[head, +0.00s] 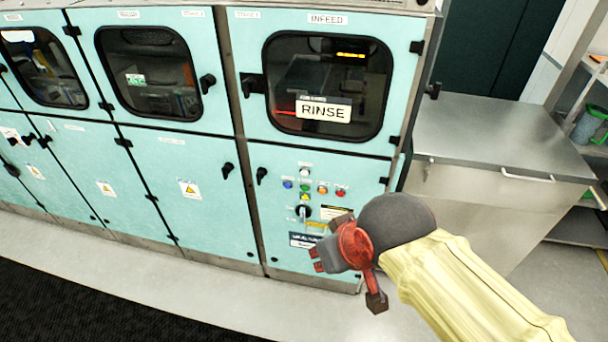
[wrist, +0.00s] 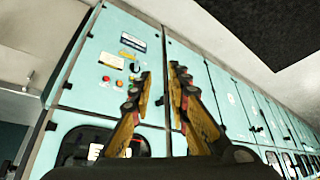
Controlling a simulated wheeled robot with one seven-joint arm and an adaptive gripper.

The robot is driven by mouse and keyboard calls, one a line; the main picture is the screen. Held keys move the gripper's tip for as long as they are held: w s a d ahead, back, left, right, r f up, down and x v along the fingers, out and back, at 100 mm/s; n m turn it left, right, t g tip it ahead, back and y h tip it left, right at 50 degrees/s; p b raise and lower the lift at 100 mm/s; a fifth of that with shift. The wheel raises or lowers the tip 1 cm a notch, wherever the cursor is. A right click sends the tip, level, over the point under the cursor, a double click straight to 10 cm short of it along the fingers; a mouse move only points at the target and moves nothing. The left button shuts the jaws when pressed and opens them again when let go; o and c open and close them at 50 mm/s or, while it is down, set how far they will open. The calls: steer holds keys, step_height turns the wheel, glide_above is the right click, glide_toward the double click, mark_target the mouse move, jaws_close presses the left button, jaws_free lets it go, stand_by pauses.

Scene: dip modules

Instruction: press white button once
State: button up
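The white button (head: 305,171) is small and tops a cluster of coloured buttons on the teal machine's lower panel, under the window labelled RINSE. In the head view, my gripper (head: 322,260) is below and slightly right of this cluster, in front of the panel's lower part. In the wrist view, the two fingers of my gripper (wrist: 160,70) stand apart with an empty gap between them, so it is open and holds nothing. That view is turned over; I cannot clearly pick out the white button there.
Blue (head: 288,185), green (head: 304,188), orange (head: 322,189) and red (head: 340,192) buttons sit just below the white one. A black rotary switch (head: 303,212) is lower. A steel cabinet (head: 490,150) stands at right. Grey floor (head: 200,285) is clear in front.

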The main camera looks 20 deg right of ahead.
jaws_close()
stand_by(0.7)
steer(key=shift+f, duration=0.1)
stand_by(0.5)
